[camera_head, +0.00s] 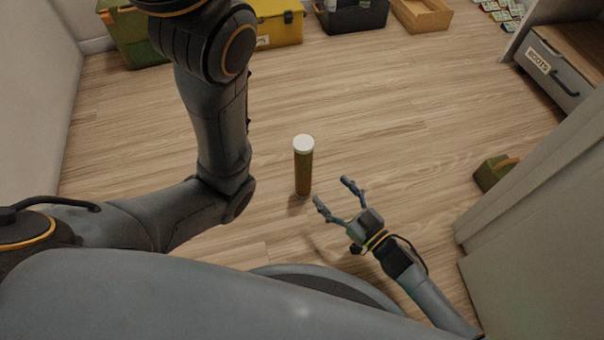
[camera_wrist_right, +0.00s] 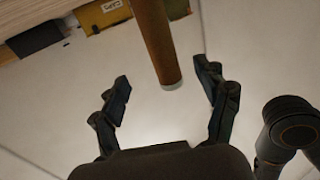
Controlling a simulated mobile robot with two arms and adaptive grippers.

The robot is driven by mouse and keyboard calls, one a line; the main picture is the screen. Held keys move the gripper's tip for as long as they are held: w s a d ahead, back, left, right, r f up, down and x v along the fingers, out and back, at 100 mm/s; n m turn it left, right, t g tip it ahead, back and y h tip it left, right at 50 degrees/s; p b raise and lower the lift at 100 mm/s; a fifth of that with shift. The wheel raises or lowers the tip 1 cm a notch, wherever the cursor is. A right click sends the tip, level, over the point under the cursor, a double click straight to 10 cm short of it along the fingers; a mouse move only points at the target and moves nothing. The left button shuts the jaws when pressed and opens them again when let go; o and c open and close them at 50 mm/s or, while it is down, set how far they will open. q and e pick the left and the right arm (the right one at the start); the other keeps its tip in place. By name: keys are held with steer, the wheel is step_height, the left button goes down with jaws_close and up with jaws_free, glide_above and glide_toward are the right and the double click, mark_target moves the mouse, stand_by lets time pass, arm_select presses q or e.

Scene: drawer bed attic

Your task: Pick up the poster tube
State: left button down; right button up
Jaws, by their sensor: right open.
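The poster tube (camera_head: 303,172) is a brown cylinder with a white cap. It stands upright on the wooden floor near the middle of the head view. My right gripper (camera_head: 331,191) is open and empty, just right of the tube, with its fingers pointing toward it. In the right wrist view the tube (camera_wrist_right: 157,40) comes in from the top, and its end lies between the directions of the two open fingertips (camera_wrist_right: 164,74). I see no contact, but the exact gap is hard to tell. My left arm crosses the left side of the head view; its gripper is out of the picture.
A green box (camera_head: 140,40), a yellow case (camera_head: 277,25), a dark bin (camera_head: 350,15) and a wooden tray (camera_head: 421,14) line the back. A drawer unit (camera_head: 555,70) and a green item (camera_head: 493,173) are at right. Floor around the tube is clear.

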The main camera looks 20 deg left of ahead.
mark_target(310, 169)
steer(key=b+x, duration=0.3)
steer(key=x, duration=0.3)
steer(key=shift+w+a+f, duration=0.1)
steer(key=shift+w+a, duration=0.1)
steer(key=shift+a, duration=0.05)
steer(key=b+x, duration=0.2)
steer(key=f+b+x, duration=0.1)
steer(key=b+x, duration=0.1)
steer(key=shift+a, duration=0.15)
steer(key=shift+w+a+r+b, duration=0.25)
steer(key=shift+w+a+b, duration=0.05)
steer(key=shift+a+b, duration=0.15)
steer(key=c, duration=1.3)
steer(key=shift+r, duration=0.15)
